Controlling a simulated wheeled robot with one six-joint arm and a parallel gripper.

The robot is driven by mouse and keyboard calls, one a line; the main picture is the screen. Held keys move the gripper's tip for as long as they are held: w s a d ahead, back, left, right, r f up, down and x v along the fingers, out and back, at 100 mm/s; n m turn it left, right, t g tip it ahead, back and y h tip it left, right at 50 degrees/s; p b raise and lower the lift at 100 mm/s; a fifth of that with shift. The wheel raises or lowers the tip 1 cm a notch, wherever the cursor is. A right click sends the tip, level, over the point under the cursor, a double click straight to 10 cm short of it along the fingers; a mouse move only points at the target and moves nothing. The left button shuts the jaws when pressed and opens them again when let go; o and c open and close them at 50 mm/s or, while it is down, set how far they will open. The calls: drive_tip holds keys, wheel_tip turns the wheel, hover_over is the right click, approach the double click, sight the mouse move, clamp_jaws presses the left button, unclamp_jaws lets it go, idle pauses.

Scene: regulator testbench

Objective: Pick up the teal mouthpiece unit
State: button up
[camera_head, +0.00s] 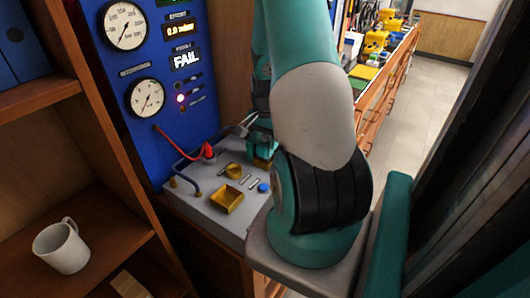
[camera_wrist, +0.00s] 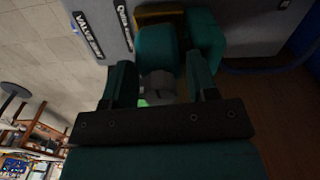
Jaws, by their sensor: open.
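The teal mouthpiece unit (camera_wrist: 157,47) shows in the wrist view as a rounded teal body, with a grey part (camera_wrist: 158,84) nearer the camera and a teal block (camera_wrist: 205,38) beside it. My gripper (camera_wrist: 160,70) is open, with one finger on each side of the grey part. I cannot tell whether the fingers touch it. In the head view my gripper (camera_head: 254,130) is above the bench's back right, over a small teal shape at a yellow block (camera_head: 262,163). My arm hides part of that area.
The grey bench top (camera_head: 205,218) holds a yellow tray (camera_head: 227,200), a blue cap (camera_head: 263,188), small metal pins and a red fitting (camera_head: 208,151) with a hose. A blue gauge panel (camera_head: 165,60) reading FAIL stands behind. A shelf with a white mug (camera_head: 62,248) is left.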

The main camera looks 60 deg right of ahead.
clamp_jaws()
drive_tip(key=shift+r, duration=0.1)
